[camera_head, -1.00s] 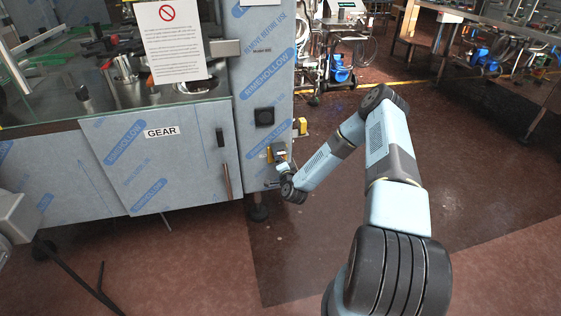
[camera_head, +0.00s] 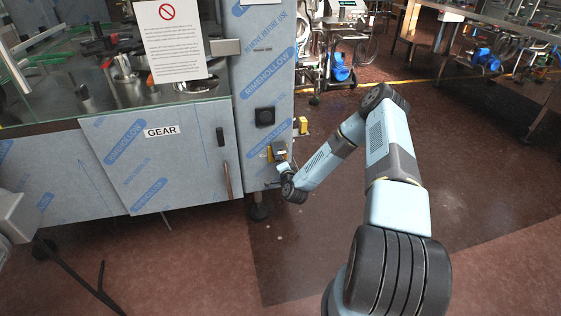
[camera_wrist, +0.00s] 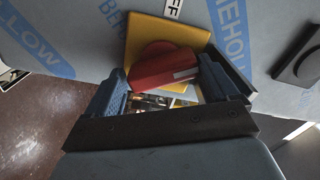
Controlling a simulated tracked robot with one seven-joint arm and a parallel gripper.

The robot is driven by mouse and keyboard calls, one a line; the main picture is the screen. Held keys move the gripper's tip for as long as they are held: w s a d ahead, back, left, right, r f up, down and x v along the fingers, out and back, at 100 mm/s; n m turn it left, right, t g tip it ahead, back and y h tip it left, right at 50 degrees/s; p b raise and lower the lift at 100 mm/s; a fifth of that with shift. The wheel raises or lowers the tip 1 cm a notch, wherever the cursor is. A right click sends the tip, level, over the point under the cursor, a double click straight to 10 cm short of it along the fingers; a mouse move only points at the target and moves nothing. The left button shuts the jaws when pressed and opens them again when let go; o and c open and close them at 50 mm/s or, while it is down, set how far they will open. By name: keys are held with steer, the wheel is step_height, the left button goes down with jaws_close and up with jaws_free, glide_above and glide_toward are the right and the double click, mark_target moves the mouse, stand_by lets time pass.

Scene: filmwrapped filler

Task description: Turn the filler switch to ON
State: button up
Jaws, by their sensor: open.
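The filler switch is a red knob (camera_wrist: 168,66) on a yellow plate (camera_wrist: 162,30), fixed to the film-wrapped machine panel. A partly cut label reading "FF" (camera_wrist: 174,8) sits at the plate's upper edge in the wrist view. My gripper (camera_wrist: 160,68) is open, with its two blue-padded fingers on either side of the red knob; whether they touch it I cannot tell. In the head view the yellow plate (camera_head: 270,152) shows low on the cabinet's right column, with my gripper (camera_head: 281,161) up against it; the knob itself is hidden there.
A black square fitting (camera_head: 264,117) is on the panel above the switch; a dark fitting (camera_wrist: 300,62) also shows at right in the wrist view. The GEAR door (camera_head: 150,165) is left of the column. Floor right of the cabinet is clear around my arm.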

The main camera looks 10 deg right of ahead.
steer(key=s, duration=1.6)
stand_by(1.3)
stand_by(0.3)
steer(key=s, duration=1.3)
steer(key=shift+s, duration=0.35)
steer(key=shift+r, duration=0.1)
